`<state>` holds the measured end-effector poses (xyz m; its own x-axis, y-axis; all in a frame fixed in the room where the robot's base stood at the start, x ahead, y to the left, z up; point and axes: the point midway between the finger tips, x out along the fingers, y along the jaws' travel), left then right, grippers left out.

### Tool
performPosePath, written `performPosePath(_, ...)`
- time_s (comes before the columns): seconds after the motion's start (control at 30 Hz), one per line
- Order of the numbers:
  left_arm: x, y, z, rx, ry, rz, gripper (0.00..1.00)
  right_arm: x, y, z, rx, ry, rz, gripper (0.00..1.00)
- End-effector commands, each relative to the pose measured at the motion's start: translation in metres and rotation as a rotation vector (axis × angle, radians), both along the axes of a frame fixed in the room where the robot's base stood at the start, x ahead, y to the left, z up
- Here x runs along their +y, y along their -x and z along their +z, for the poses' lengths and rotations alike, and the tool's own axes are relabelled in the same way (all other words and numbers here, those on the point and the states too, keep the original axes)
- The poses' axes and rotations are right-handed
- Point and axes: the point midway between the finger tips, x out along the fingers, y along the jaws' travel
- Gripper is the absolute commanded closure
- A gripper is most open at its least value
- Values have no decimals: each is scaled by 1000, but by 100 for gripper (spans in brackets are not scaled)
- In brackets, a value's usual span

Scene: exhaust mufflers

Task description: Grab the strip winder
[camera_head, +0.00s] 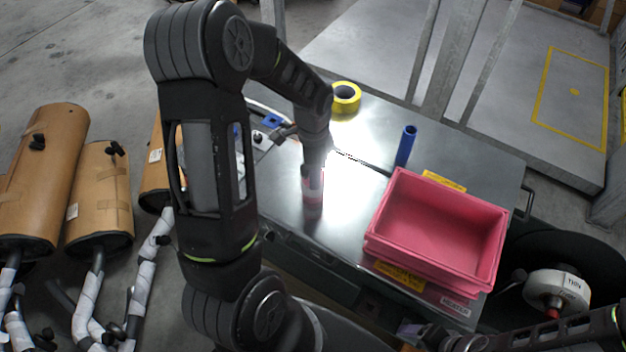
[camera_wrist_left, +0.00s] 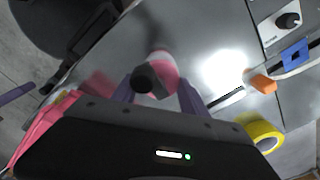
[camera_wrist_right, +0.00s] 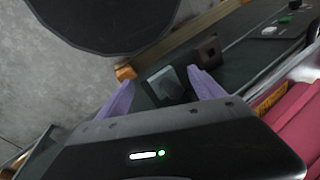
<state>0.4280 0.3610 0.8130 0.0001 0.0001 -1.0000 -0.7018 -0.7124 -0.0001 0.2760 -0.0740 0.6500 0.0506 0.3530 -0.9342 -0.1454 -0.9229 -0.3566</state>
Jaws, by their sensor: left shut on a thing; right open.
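My left gripper (camera_wrist_left: 157,86) is shut on a pink and white cylindrical thing with a dark round end (camera_wrist_left: 162,64), apparently the strip winder. In the head view the pinkish thing (camera_head: 312,190) is below my left wrist, over the steel table top; glare and the arm partly hide it. I cannot tell whether it touches the table. My right gripper (camera_wrist_right: 162,84) is open and empty, beside the table's near right edge. A grey square block (camera_wrist_right: 166,87) shows between and beyond its fingers.
A pink bin (camera_head: 440,225) stands on the table's right part. A blue cylinder (camera_head: 405,146) and a yellow tape roll (camera_head: 346,97) stand behind. A white roll marked THIN (camera_head: 556,290) is at the right. Brown-wrapped mufflers (camera_head: 42,180) are at the left.

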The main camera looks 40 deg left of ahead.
Motion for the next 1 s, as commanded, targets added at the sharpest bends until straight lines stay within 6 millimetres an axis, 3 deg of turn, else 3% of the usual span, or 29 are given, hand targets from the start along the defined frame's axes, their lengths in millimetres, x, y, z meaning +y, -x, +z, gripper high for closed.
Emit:
performPosePath(0.27,0,0,22,-1,0,0,100,-1,1,16,4,3,-1,23)
performPosePath(0.63,0,0,91,-1,0,0,100,-4,7,61,24,15,-6,23)
performPosePath(0.77,0,0,101,-1,0,0,100,-5,7,67,28,18,-6,23)
performPosePath(1.0,0,0,100,0,0,0,100,-6,7,65,30,19,-7,23)
